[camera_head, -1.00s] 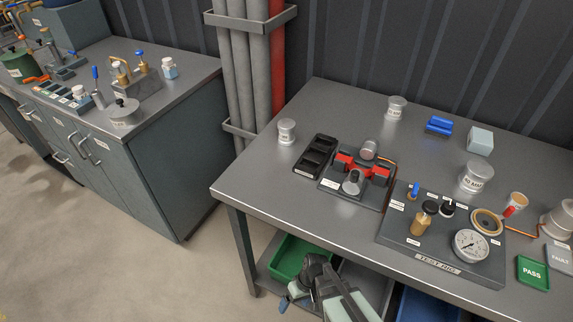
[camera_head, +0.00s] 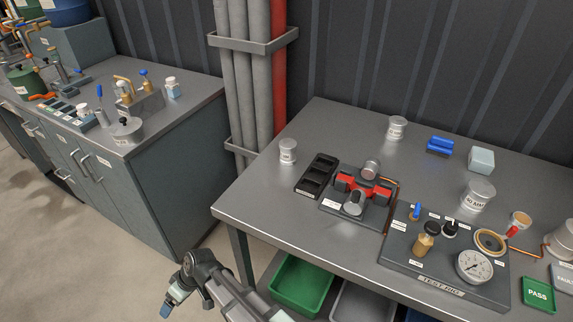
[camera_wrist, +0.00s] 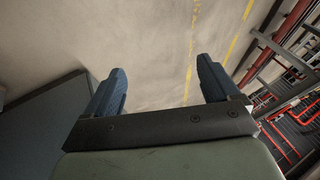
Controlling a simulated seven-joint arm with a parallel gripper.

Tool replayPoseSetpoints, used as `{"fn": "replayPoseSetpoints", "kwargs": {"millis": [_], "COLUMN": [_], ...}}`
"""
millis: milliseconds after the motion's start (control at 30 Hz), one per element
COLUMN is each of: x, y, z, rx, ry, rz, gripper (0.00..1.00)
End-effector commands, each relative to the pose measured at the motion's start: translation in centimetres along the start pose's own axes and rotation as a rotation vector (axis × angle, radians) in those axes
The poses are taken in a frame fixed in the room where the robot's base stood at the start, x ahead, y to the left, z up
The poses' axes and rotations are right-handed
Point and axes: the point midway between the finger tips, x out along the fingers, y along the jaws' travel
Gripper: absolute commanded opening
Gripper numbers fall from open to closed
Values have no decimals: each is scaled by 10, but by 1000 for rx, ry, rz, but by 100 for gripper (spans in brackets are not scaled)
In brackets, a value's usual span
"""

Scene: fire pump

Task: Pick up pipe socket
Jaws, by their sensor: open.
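My gripper (camera_head: 167,309) hangs at the lower middle-left of the head view, over the floor in front of the gap between the two benches. In the wrist view its two blue fingers (camera_wrist: 158,82) are spread apart with only floor between them. I cannot tell for certain which thing is the pipe socket. A grey round part (camera_head: 371,169) sits at the back of a red-jawed fixture (camera_head: 372,190) on the right bench. Small brass fittings (camera_head: 124,89) stand on a grey block on the left bench. My gripper is well apart from all of these.
The right bench (camera_head: 260,195) holds a black tray (camera_head: 317,175), white-lidded jars, a test rig with a gauge (camera_head: 474,266) and a green PASS plate (camera_head: 538,293). A green bin (camera_head: 300,285) is underneath. Grey and red vertical pipes (camera_head: 279,70) stand between the benches.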

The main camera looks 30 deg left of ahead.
Motion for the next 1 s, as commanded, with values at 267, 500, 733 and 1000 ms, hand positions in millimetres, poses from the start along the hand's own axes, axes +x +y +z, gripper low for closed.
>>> {"fn": "replayPoseSetpoints", "kwargs": {"millis": [267,500,733,1000], "x": [-69,-157,-254,-396], "y": [8,49,100,171], "z": [-83,-129,-145,-125], "rx": [51,168,300,492], "ry": [85,153,203,237], "rz": [109,236,363,529], "gripper": [89,89,89,89]}}
